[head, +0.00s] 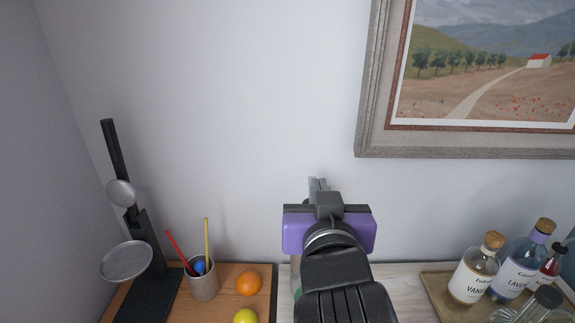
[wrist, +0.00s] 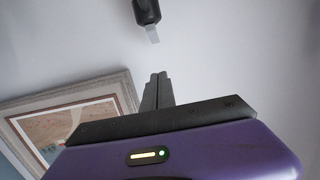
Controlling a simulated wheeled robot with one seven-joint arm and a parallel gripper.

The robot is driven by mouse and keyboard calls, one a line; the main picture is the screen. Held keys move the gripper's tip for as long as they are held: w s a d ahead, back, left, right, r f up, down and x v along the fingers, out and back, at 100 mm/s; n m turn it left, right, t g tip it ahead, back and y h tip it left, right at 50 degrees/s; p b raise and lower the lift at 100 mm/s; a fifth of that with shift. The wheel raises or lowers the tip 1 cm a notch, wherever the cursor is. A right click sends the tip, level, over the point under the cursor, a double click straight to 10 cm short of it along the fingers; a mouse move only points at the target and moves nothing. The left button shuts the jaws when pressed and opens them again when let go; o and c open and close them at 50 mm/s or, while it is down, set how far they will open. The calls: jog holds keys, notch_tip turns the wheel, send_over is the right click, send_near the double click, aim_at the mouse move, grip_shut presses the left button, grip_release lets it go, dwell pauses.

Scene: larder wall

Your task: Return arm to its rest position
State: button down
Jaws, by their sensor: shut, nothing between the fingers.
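My gripper (head: 317,184) is at the middle of the head view, raised in front of the pale wall and pointing up and away. Its purple body (head: 292,232) hides part of the counter behind it. In the wrist view my gripper (wrist: 158,77) has its two grey fingers together, with nothing between them. The fingers point toward the blank wall. The tips are small in the head view.
A framed landscape picture (head: 458,145) hangs at upper right. A black stand with metal pans (head: 126,262), a cup of utensils (head: 203,284), an orange (head: 249,283) and a yellow fruit (head: 245,317) are at left. Bottles (head: 474,268) stand on a tray (head: 437,287) at right.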

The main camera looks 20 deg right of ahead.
jog(key=a+r+n+t+y, duration=0.3)
jog(key=a+r+t, duration=0.1)
jog(key=r, duration=0.1)
jog(key=s+a+f+n+t+y, duration=0.1)
jog(key=s+a+f+n+y, duration=0.1)
jog(key=s+f+n+y, duration=0.5)
jog(key=s+d+f+m+g+h+b, duration=0.1)
jog(key=s+d+f+m+g+h, duration=0.1)
jog(key=s+f, duration=0.9)
jog(key=s+d+f+m+g+h, duration=0.3)
jog(key=s+d+f, duration=0.3)
jog(key=s+f, duration=0.5)
jog(key=s+m, duration=0.1)
jog(key=s, duration=0.5)
jog(key=shift+s+d+f+g+b, duration=0.15)
jog(key=shift+s+f+g+b, duration=0.05)
jog(key=shift+f+g+b, duration=0.15)
